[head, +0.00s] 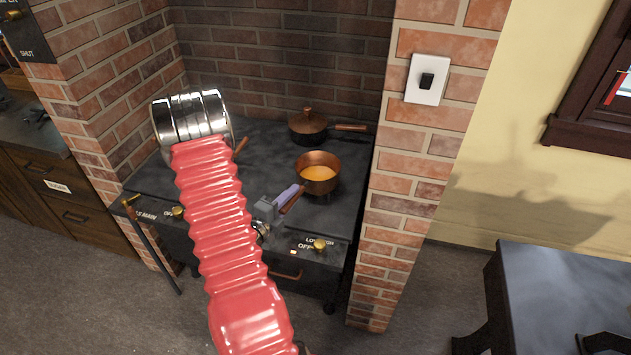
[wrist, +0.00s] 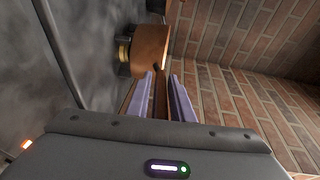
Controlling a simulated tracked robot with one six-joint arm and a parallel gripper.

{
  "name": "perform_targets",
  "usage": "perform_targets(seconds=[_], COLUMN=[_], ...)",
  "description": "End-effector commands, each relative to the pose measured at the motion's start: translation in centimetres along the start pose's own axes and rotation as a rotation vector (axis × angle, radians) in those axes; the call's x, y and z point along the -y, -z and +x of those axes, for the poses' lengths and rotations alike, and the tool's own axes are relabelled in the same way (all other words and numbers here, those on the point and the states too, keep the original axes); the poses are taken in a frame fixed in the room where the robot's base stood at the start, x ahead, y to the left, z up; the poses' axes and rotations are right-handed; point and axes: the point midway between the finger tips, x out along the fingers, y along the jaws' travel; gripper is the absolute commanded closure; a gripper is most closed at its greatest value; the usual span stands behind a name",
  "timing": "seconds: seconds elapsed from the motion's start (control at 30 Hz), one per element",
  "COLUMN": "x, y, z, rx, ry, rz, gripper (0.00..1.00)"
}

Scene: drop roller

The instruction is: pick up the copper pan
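The copper pan (head: 318,178) stands upright on the dark stove top, with orange liquid inside. Its handle (head: 292,203) points down-left toward my gripper (head: 288,194). In the wrist view, the copper pan (wrist: 150,48) is just beyond the fingertips. My gripper (wrist: 161,78) has its two lilac fingers on either side of the brown handle, which runs between them. The fingers look apart, with narrow gaps beside the handle. Whether either finger touches it is hard to tell.
A lidded dark pot (head: 308,128) stands behind the copper pan, its handle pointing right. Another wooden handle (head: 241,147) shows beside my red arm; its vessel is hidden. A brick pillar (head: 412,170) bounds the stove on the right. Brass knobs (head: 320,245) line the front.

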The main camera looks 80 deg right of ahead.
Motion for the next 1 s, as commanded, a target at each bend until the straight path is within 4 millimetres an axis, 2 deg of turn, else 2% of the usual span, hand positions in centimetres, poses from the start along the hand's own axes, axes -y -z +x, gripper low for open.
perform_targets(seconds=[0.3, 1.0], x=[-0.03, -0.18], y=[0.01, 0.06], z=[-0.01, -0.03], rx=[0.0, 0.0], ry=[-0.001, -0.005], rz=[0.0, -0.002], gripper=[1.0, 1.0])
